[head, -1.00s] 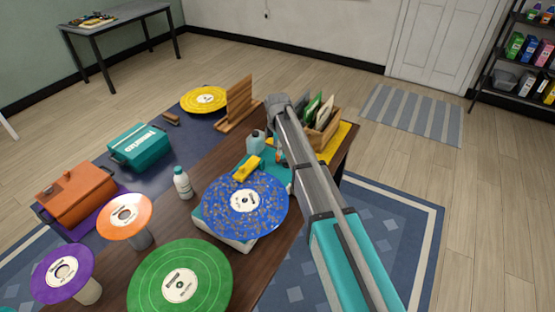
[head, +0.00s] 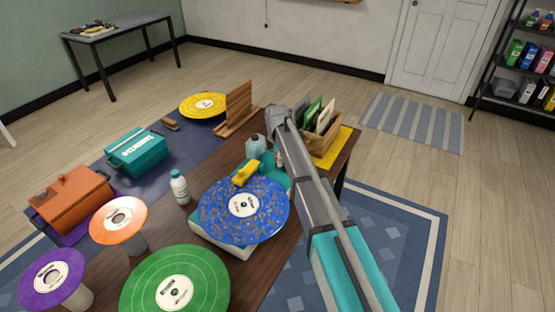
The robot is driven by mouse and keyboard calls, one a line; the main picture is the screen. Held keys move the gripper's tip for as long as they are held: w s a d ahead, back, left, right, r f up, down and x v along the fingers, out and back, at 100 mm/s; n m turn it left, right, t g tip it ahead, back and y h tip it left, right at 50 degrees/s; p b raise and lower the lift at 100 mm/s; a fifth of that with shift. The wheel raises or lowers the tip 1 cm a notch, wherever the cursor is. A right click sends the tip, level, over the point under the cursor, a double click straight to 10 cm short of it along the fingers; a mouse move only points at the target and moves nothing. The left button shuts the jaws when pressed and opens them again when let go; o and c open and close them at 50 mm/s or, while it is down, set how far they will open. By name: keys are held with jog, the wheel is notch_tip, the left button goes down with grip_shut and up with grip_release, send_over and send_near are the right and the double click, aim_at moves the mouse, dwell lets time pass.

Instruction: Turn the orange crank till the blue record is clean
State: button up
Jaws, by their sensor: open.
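The blue record (head: 265,222) lies flat on a white-based machine near the middle of the table, with brownish specks spread over its blue face and a white label at its centre. A yellow pad-like piece (head: 245,173) sits at its far edge, beside the machine's teal part (head: 268,182). A small orange bit (head: 279,157) shows beside my arm and may be part of the crank; the rest of it is hidden. My arm reaches in from the lower right, its far joint above the right side of the machine. My gripper is not visible, hidden behind or below the arm.
A white bottle (head: 180,188), a pale blue jug (head: 256,146) and a wooden crate of sleeves (head: 326,143) stand close to the machine. Green (head: 205,285), orange (head: 105,228) and purple (head: 38,287) records lie at the left and front.

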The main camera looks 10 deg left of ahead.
grip_shut()
